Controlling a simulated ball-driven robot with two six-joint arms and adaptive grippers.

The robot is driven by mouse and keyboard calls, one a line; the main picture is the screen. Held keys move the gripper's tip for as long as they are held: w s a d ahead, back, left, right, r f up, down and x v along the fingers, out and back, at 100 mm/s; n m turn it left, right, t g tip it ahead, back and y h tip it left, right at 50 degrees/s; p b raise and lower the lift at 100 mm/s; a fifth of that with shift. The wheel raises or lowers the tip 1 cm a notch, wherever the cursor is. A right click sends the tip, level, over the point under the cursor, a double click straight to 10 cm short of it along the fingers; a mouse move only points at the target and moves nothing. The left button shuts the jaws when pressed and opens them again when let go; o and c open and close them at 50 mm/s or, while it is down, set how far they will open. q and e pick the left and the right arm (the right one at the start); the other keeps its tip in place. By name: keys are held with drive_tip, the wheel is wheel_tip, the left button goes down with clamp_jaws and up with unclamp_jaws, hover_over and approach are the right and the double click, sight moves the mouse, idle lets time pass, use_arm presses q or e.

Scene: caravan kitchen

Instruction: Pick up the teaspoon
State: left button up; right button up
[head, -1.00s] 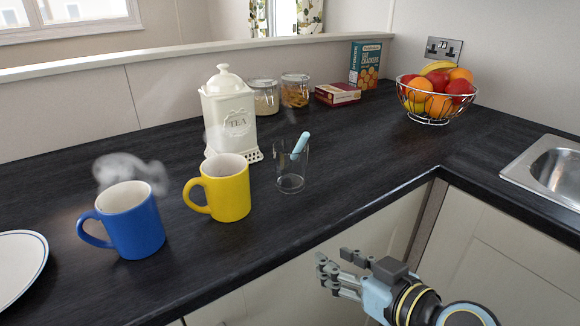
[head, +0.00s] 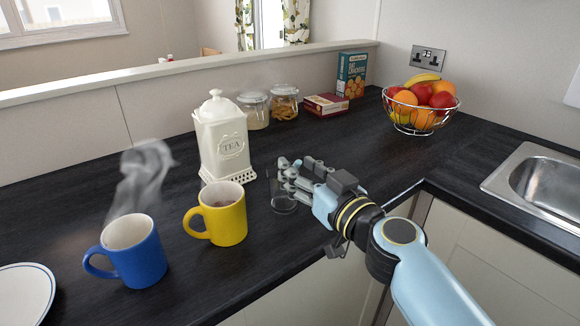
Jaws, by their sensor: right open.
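The clear glass (head: 284,206) stands on the dark worktop, right of the yellow mug. The teaspoon is hidden or cannot be made out behind my gripper; its pale blue handle showed above the glass rim earlier. My right gripper (head: 287,175) is at the top of the glass, its fingers pointing left and covering the rim and its right side in this view. It is open, and I cannot tell whether it touches the spoon or the glass. My left gripper is out of view.
The white tea canister (head: 222,140) is close behind.

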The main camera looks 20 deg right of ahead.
drive_tip(key=shift+x, duration=1)
drive_tip(key=shift+f, duration=0.1)
drive_tip(key=shift+c, duration=0.5)
clamp_jaws()
